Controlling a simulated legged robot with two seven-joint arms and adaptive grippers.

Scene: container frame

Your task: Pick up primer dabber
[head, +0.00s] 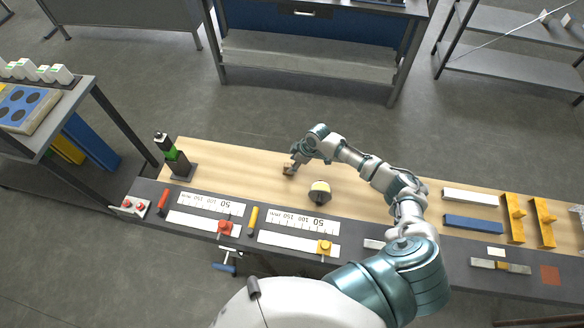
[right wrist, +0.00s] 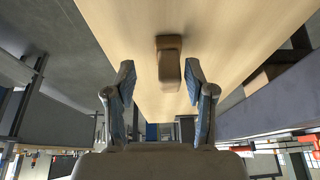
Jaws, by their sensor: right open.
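The primer dabber, which I take to be the small brown block-like piece (head: 287,171), rests on the wooden bench top (head: 240,165) left of its middle. In the right wrist view the brown dabber (right wrist: 169,68) lies ahead of and between the spread fingers, a little nearer the right one. My right gripper (head: 291,166) is at the dabber in the head view and partly covers it. In the right wrist view this gripper (right wrist: 160,75) is open, with a gap on both sides of the dabber. My left gripper is not in view.
A round cream-and-dark object (head: 319,193) stands right of the dabber. A black-and-green upright device (head: 175,158) stands at the bench's left end. White rulers (head: 211,204) and clamps line the dark front strip. Yellow brackets (head: 514,218) are at right. Wood around the dabber is mostly clear.

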